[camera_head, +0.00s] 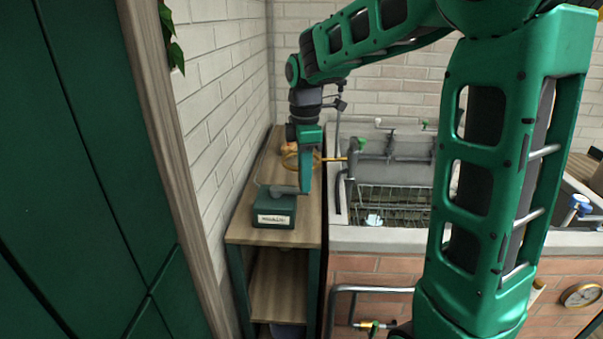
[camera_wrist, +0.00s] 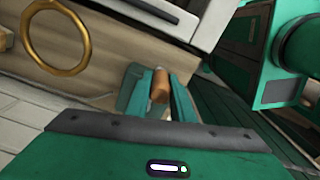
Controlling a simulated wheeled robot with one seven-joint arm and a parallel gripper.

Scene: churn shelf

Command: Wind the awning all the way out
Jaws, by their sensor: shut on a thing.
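A small green box (camera_head: 275,209) with a pale label, too small to read, stands at the front of the wooden shelf top. A grey bar (camera_head: 284,189) runs across its top towards my gripper. My gripper (camera_head: 305,187) reaches down from above, just behind and right of the box. In the wrist view its green fingers (camera_wrist: 160,98) are shut on a brown wooden handle (camera_wrist: 160,86), whose rounded end shows between them. The head view hides the handle behind the fingers. No awning is visible in either view.
A brass ring (camera_wrist: 57,37) is near the gripper in the wrist view. The wooden shelf unit (camera_head: 277,235) stands between a white brick wall (camera_head: 220,80) and a sink (camera_head: 385,232) with a wire rack. A dark green panel (camera_head: 80,170) fills the left.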

